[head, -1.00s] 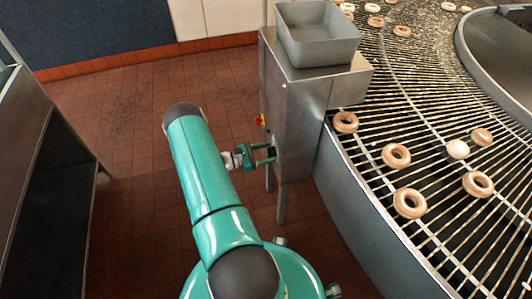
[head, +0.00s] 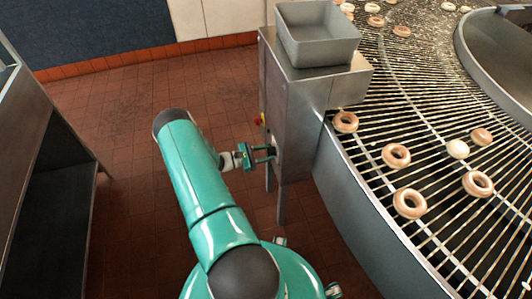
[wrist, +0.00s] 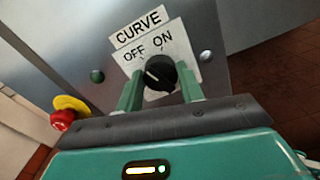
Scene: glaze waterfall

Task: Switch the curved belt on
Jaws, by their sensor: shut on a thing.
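The black rotary knob (wrist: 160,73) sits on a metal panel under a label (wrist: 139,26) reading CURVE, with OFF at left and ON at right. Its pale pointer mark leans up and left, towards the OFF side. My gripper (wrist: 160,88) is shut on the knob, one green finger on each side. In the head view my gripper (head: 264,154) reaches the left face of the steel control cabinet (head: 298,115); the knob is mostly hidden there. The curved belt (head: 350,190), a wire grid, carries several ring doughnuts (head: 396,155).
A red emergency button with a yellow collar (wrist: 63,119) sits left of the knob, close to my gripper body. A grey bin (head: 318,40) stands on the cabinet. A dark bench (head: 50,180) stands at left. The tiled floor (head: 120,120) between is clear.

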